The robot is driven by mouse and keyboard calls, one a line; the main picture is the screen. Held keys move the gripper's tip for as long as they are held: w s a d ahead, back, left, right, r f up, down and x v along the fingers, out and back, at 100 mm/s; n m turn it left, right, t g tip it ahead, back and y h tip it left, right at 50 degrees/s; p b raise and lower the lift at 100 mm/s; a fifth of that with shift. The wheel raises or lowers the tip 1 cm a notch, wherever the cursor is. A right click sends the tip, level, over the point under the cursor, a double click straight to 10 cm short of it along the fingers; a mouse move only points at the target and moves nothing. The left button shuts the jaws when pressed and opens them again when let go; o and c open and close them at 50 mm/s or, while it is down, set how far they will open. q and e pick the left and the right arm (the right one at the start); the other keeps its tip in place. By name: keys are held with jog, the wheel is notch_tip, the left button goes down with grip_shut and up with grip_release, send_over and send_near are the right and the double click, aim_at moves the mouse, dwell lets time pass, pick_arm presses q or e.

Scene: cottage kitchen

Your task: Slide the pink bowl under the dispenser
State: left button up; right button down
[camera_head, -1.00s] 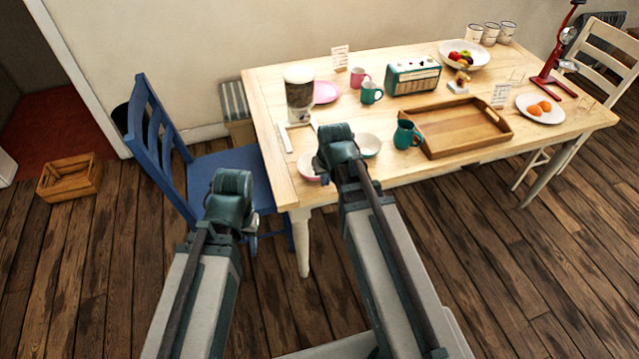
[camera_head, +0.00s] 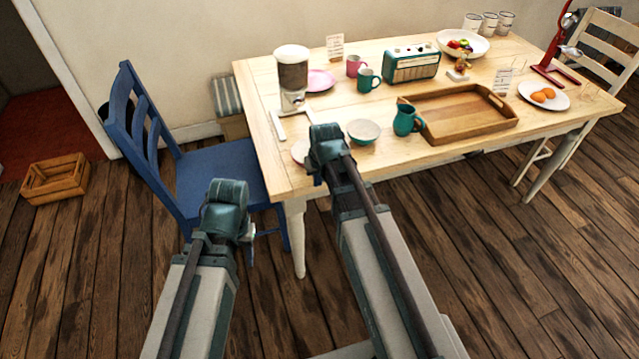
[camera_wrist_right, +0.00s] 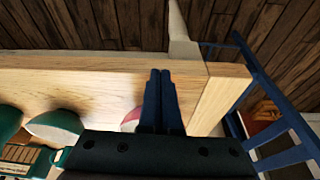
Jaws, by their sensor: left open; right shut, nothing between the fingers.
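The pink bowl (camera_head: 299,151) sits near the table's front left corner, mostly hidden behind my right gripper in the head view. In the right wrist view a pink-rimmed part of the bowl (camera_wrist_right: 131,117) shows beside the fingers. The dispenser (camera_head: 292,75), clear with dark contents and a white base, stands behind the bowl. My right gripper (camera_head: 318,172) is shut and empty at the table's front edge; its fingers (camera_wrist_right: 160,76) show together in the wrist view. I cannot tell whether they touch the bowl. My left gripper (camera_head: 248,238) is open and empty, low in front of the blue chair.
A pale bowl with teal outside (camera_head: 363,131) and a teal jug (camera_head: 406,120) stand just right of my right gripper. A wooden tray (camera_head: 455,128) lies further right. A blue chair (camera_head: 200,170) stands at the table's left end. A pink plate (camera_head: 320,81) lies behind the dispenser.

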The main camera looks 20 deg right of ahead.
jog(key=shift+w+r, duration=0.2)
jog(key=shift+w, duration=1.6)
jog(key=w, duration=1.5)
jog(key=shift+w+d, duration=0.15)
jog(key=shift+w, duration=0.1)
jog(key=shift+s, duration=0.1)
